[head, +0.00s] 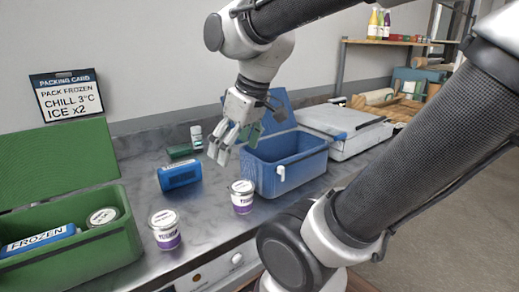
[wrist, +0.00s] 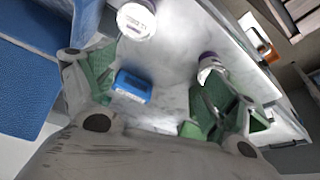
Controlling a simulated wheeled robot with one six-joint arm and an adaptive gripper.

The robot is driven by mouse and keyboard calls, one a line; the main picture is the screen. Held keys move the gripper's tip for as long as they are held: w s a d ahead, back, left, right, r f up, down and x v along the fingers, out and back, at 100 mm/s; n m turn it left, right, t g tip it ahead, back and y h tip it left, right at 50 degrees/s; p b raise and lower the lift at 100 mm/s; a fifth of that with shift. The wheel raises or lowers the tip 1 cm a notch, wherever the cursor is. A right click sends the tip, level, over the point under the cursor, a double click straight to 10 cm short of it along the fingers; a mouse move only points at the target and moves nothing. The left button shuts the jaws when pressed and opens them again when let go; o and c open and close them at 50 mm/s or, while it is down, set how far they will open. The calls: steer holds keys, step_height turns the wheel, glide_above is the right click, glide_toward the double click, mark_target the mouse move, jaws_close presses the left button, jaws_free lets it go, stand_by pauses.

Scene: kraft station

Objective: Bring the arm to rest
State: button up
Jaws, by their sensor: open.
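My gripper (head: 234,145) hangs in the air over the counter, just left of the blue cooler box, fingers pointing down. Its fingers are spread apart with nothing between them. In the wrist view, my gripper (wrist: 158,92) shows its two green-padded fingers wide apart, with the counter and a blue pack (wrist: 132,86) visible below and beyond them. My arm reaches in from the upper right of the head view.
The open blue cooler box (head: 290,165) stands close to my gripper. Two yoghurt tubs (head: 165,230) (head: 242,197) and a blue pack (head: 180,174) are on the counter. An open green box (head: 95,250) is at left, a grey-lidded case (head: 345,130) at right.

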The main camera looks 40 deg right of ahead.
steer(key=s+d+m+h, duration=0.1)
steer(key=s+d+m, duration=0.2)
steer(key=s+d, duration=0.1)
steer(key=shift+s+f, duration=0.2)
stand_by(1.1)
